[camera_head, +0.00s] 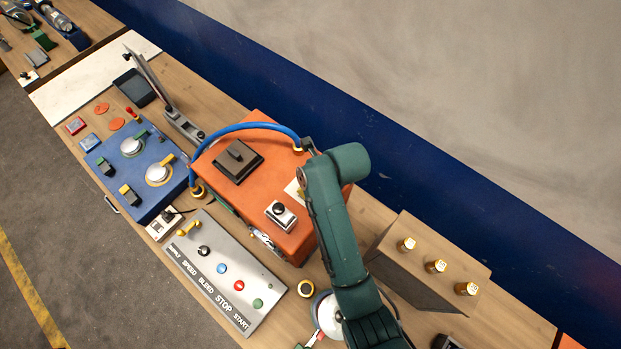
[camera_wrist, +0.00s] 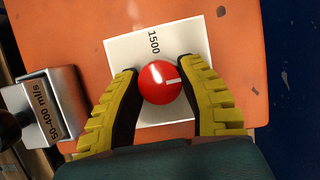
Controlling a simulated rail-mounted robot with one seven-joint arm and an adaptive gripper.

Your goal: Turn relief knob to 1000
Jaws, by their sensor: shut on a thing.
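The red relief knob (camera_wrist: 160,76) sits on a white plate (camera_wrist: 125,50) on top of the orange box (camera_wrist: 85,20). Its white pointer line points right in the wrist view. The mark 1500 (camera_wrist: 154,41) shows above the knob; no 1000 mark is visible. My gripper (camera_wrist: 161,84) has its yellow ribbed fingers on the knob's left and right sides, shut on it. In the head view my arm hides the knob and gripper, and only a corner of the white plate (camera_head: 293,192) shows.
A metal block labelled 50-400 ml/s (camera_wrist: 50,108) stands left of the knob. On the orange box (camera_head: 228,193) are a dark square fitting (camera_head: 236,161) and a blue hose (camera_head: 250,127). A grey button panel (camera_head: 225,270) lies in front. A wooden stand (camera_head: 420,262) with brass caps is to the right.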

